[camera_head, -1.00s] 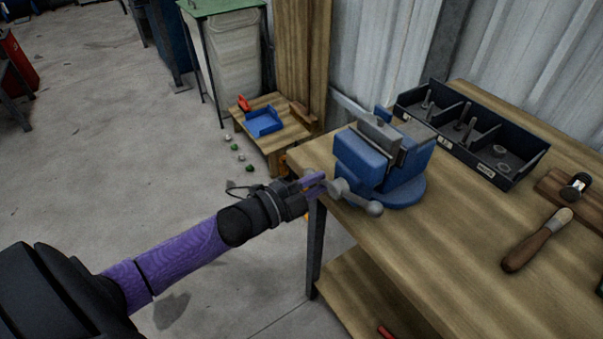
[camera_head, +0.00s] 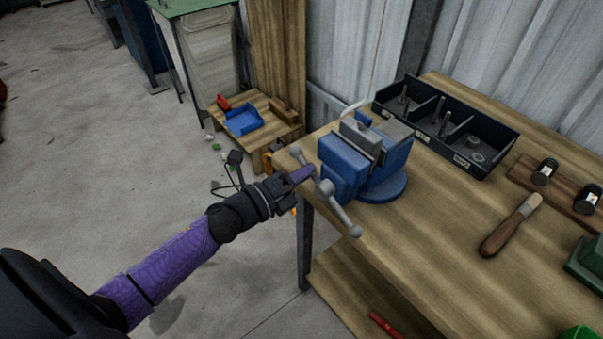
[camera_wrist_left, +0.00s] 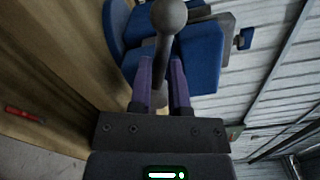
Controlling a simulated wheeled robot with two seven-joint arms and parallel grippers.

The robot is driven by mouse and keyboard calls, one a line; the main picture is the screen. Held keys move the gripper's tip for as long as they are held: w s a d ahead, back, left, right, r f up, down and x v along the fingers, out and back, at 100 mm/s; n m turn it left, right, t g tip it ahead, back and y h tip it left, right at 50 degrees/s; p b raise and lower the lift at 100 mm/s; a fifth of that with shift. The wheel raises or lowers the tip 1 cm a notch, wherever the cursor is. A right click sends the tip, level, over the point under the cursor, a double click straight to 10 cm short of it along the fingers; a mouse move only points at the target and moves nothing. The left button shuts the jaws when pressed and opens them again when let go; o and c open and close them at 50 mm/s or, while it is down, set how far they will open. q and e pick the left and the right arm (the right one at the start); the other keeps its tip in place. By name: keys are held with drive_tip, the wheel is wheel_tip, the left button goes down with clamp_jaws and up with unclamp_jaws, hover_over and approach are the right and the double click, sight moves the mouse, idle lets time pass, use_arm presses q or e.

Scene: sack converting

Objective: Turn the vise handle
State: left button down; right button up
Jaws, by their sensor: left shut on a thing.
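The blue vise (camera_head: 362,163) is fixed at the left corner of the wooden workbench. Its grey handle (camera_head: 343,215) is a bar with ball ends, lying diagonally across the front of the vise. My left gripper (camera_head: 303,174) is at the handle's upper end, on the vise's left side. In the left wrist view its two purple fingers (camera_wrist_left: 160,85) are closed on either side of the grey handle bar (camera_wrist_left: 165,42), whose ball end points away from the wrist. The blue vise body (camera_wrist_left: 200,55) shows behind the fingers. My right gripper is not in view.
A black divided bin (camera_head: 445,125) with metal parts stands behind the vise. A wooden-handled scraper (camera_head: 510,225) and black-headed tools (camera_head: 545,172) lie to the right. A low wooden stand with a blue tray (camera_head: 244,120) is at the back left.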

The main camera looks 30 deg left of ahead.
use_arm(q)
drive_tip(key=shift+s+d+r+m, duration=0.1)
drive_tip(key=shift+r+m, duration=0.05)
drive_tip(key=shift+m, duration=0.35)
drive_tip(key=shift+d+r+m, duration=0.1)
drive_tip(key=shift+m, duration=0.4)
drive_tip(key=c, duration=0.6)
unclamp_jaws()
drive_tip(key=shift+r, duration=0.1)
drive_tip(key=shift+s, duration=0.1)
drive_tip(key=p+v, duration=0.1)
drive_tip(key=v, duration=0.9)
